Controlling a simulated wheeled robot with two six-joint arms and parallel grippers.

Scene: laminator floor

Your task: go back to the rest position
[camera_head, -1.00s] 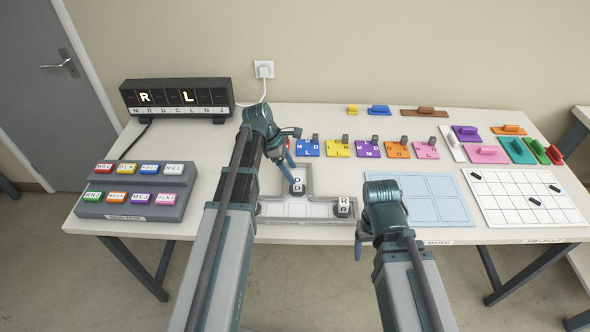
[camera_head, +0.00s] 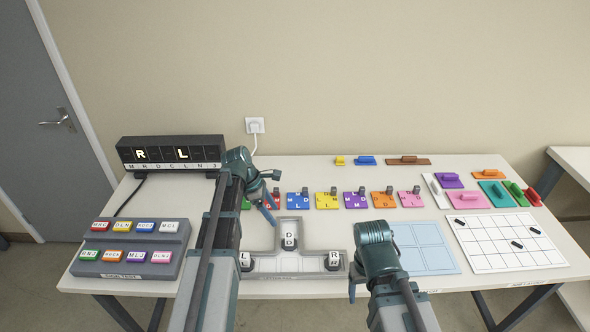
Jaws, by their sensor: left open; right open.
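My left gripper (camera_head: 269,200) hangs over the table, in front of the row of colored lettered tiles and above the left of the grey T-shaped tray (camera_head: 290,265). Its jaws are open and I see nothing in them. My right gripper (camera_head: 354,278) is low at the right end of the tray, partly hidden behind its own wrist; it is open, with no held object visible. The tray holds a block marked L (camera_head: 246,262) at left, one marked D (camera_head: 289,242) in the stem and one marked R (camera_head: 333,261) at right.
A black letter display (camera_head: 171,153) shows lit R and L. A grey button panel (camera_head: 133,248) stands at front left. A blue gridded mat (camera_head: 424,248) and a white grid sheet (camera_head: 507,242) lie right. Colored handled pieces (camera_head: 447,180) lie at back right.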

